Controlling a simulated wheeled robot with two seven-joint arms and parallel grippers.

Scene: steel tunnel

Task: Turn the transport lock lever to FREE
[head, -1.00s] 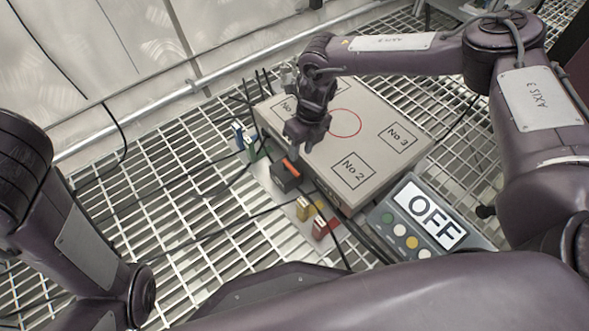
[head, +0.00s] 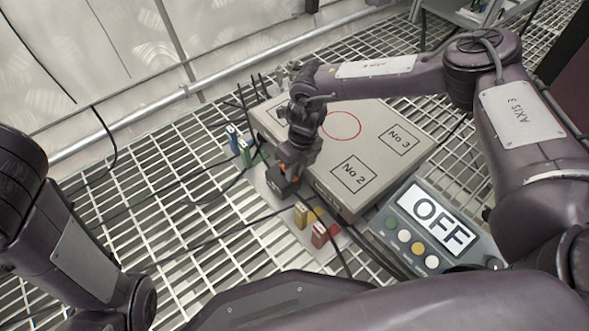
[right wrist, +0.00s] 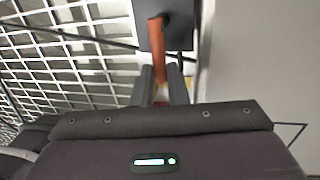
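The transport lock lever is an orange-red bar on a dark block (head: 281,186) at the near left edge of the beige case (head: 370,135). In the head view my right gripper (head: 287,168) is down at this block and hides most of the lever. In the right wrist view the orange lever (right wrist: 160,48) runs down between the two dark fingers (right wrist: 161,86). The fingers stand apart, one on each side of it, with little room; I cannot make out firm contact. No lock lettering is readable. My left arm is at the left edge, and its gripper is out of view.
A control box (head: 437,224) reading OFF stands right of the case. Blue and green connectors (head: 239,142) lie left of the block, yellow and red ones (head: 318,235) in front. Black cables cross the grating floor (head: 185,215). The grating at left is otherwise clear.

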